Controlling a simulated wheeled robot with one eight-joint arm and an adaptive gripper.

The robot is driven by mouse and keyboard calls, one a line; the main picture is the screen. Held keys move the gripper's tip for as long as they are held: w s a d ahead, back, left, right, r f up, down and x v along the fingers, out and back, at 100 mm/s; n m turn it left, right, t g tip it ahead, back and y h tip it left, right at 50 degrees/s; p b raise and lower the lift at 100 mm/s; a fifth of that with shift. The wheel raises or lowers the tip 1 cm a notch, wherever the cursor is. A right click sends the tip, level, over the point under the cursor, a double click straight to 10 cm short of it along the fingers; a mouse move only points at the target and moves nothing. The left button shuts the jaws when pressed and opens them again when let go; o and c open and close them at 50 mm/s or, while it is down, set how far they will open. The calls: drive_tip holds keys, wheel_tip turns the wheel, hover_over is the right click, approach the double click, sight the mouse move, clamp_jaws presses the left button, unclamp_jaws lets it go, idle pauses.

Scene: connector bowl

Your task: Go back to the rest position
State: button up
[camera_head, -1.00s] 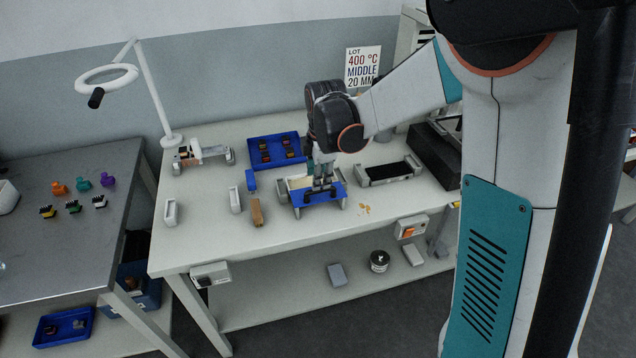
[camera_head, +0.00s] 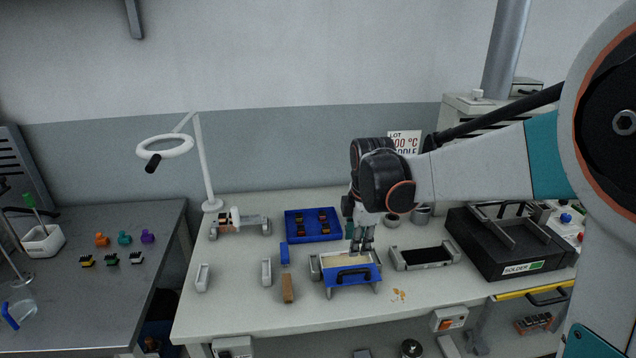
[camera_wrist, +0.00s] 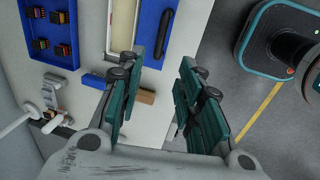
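My gripper (camera_head: 362,247) is over the blue-fronted holder (camera_head: 352,276) with a dark handle on the white bench (camera_head: 240,308). Whether the fingertips touch the holder cannot be told.
A blue tray (camera_head: 296,238) with several dark connectors is behind. A brush (camera_head: 287,288) lies left of the holder. A black solder case (camera_head: 490,262) and a grey frame (camera_head: 398,262) stand to the right. A ring lamp (camera_head: 168,150) rises at the left.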

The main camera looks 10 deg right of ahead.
drive_tip(key=s+r+m+t, duration=0.2)
drive_tip(key=s+r+m, duration=0.1)
drive_tip(key=s+m, duration=0.6)
drive_tip(key=s+d+r+m+t, duration=0.1)
drive_tip(key=s+r+m+t, duration=0.2)
drive_tip(key=s+m, duration=0.5)
drive_tip(key=s, duration=0.7)
drive_tip(key=shift+s+m, duration=0.2)
drive_tip(key=shift+m, duration=0.2)
